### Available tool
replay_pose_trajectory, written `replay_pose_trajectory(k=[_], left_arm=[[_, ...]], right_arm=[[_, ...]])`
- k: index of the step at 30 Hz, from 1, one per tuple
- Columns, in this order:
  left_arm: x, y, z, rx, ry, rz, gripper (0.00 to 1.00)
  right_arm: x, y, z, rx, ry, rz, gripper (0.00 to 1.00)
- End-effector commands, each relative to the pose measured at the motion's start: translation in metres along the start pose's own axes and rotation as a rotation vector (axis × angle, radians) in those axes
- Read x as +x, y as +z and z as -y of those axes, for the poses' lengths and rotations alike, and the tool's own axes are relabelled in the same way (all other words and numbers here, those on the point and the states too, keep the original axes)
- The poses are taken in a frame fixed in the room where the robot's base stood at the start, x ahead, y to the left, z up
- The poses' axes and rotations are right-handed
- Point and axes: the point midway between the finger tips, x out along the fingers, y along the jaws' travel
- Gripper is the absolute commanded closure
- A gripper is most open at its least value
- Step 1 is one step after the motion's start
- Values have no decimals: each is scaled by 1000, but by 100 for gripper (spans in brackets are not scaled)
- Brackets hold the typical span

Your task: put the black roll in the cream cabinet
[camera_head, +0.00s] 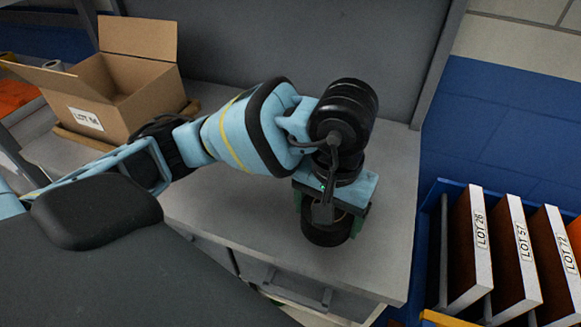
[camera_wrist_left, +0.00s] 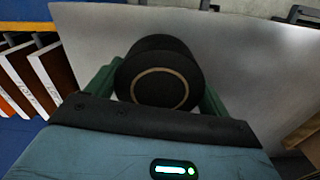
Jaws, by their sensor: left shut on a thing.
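The black roll (camera_head: 322,229) is low over the grey worktop near its right end, under my left wrist. It also shows in the left wrist view (camera_wrist_left: 158,80), with a tan ring on its end face. My left gripper (camera_head: 330,212) is shut on the roll, with a green finger on each side of it. I cannot tell if the roll touches the worktop. A cream-edged cabinet front (camera_head: 330,296) with a grey drawer face and handle shows below the worktop's front edge, partly hidden by my body. My right gripper is not in view.
A blue rack (camera_head: 432,240) with upright LOT panels (camera_head: 470,245) stands on the floor at the right. A grey back panel (camera_head: 300,40) rises behind the worktop.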

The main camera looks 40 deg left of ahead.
Motion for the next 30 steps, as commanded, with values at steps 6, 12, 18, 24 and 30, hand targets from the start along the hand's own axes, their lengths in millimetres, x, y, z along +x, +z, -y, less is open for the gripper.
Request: replay_pose_trajectory(k=[6, 12, 18, 24, 30], left_arm=[[0, -18, 21, -9, -1, -2, 43], [4, -48, 56, -9, -1, -2, 43], [8, -77, 89, -7, -1, -2, 43], [11, -94, 108, -1, 1, -2, 43], [12, -97, 111, 0, 1, -2, 43]], right_arm=[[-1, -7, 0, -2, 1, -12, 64], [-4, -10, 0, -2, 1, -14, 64], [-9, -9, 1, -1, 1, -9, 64], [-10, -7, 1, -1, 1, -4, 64], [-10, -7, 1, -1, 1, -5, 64]])
